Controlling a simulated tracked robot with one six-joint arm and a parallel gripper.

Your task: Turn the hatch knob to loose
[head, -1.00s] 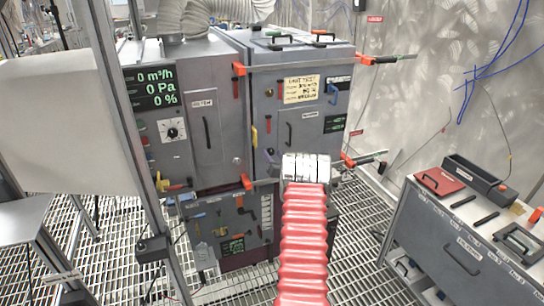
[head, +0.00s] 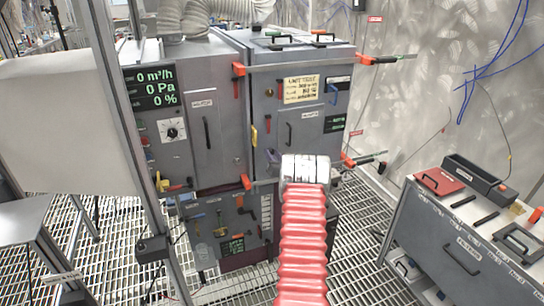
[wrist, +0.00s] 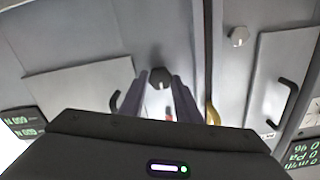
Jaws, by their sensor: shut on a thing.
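The hatch knob (wrist: 160,78) is a small dark knob on the grey cabinet front, seen in the wrist view between the two fingers. My gripper (wrist: 160,92) is shut on it, one grey finger on either side. The knob's marking and exact angle are too small to read. In the head view my red sleeved arm and its white cuff reach up to the right-hand cabinet door (head: 312,103); the fingers cannot be made out clearly there.
A yellow handle (wrist: 212,114) and a black handle (wrist: 114,100) flank the knob. Orange-ended bars (head: 359,59) stick out at the cabinet's right. A grey drawer unit (head: 440,235) stands at the right, and a metal post (head: 122,120) at the left. Grating floor lies between.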

